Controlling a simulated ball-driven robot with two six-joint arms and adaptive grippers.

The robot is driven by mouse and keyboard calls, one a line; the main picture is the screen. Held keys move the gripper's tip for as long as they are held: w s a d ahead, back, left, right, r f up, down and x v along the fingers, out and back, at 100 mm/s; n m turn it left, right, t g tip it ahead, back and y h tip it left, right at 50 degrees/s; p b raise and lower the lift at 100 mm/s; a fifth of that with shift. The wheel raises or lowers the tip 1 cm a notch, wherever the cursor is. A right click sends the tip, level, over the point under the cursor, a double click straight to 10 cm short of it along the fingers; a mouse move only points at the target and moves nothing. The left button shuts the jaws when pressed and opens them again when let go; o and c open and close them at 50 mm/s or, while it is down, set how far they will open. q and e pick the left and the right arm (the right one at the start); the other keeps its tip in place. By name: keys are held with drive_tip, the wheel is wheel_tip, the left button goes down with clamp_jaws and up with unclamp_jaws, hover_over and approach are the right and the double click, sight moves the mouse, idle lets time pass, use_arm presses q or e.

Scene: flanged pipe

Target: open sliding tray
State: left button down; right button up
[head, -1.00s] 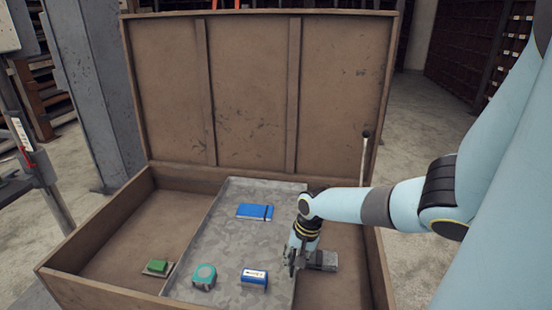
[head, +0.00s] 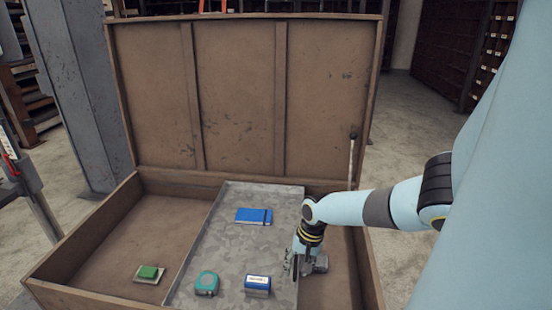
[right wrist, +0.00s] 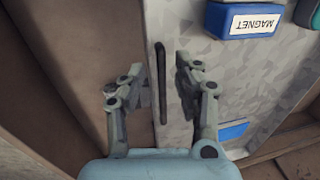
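The sliding tray (head: 232,245) is a grey, mottled metal panel lying inside an open brown chest. A dark bar handle (right wrist: 161,80) runs along its edge in the right wrist view. My right gripper (head: 298,268) is at the tray's right edge in the head view. In the right wrist view its fingers (right wrist: 162,85) stand apart, one on each side of the handle, with gaps showing. On the tray lie a blue notebook (head: 253,216), a teal tape measure (head: 207,284) and a blue box marked MAGNET (head: 257,283). My left gripper is out of view.
The chest's raised lid (head: 245,95) stands behind. A green block on a pale base (head: 148,273) sits on the chest floor left of the tray. Bare chest floor (head: 335,260) shows between the tray and the right wall (head: 368,275).

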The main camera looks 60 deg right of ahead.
drive_tip(key=shift+r, duration=0.15)
wheel_tip(320, 180, up, 12)
drive_tip(key=s, duration=0.2)
drive_tip(key=shift+d+f, duration=0.25)
drive_tip(key=shift+d, duration=0.15)
idle(0.5)
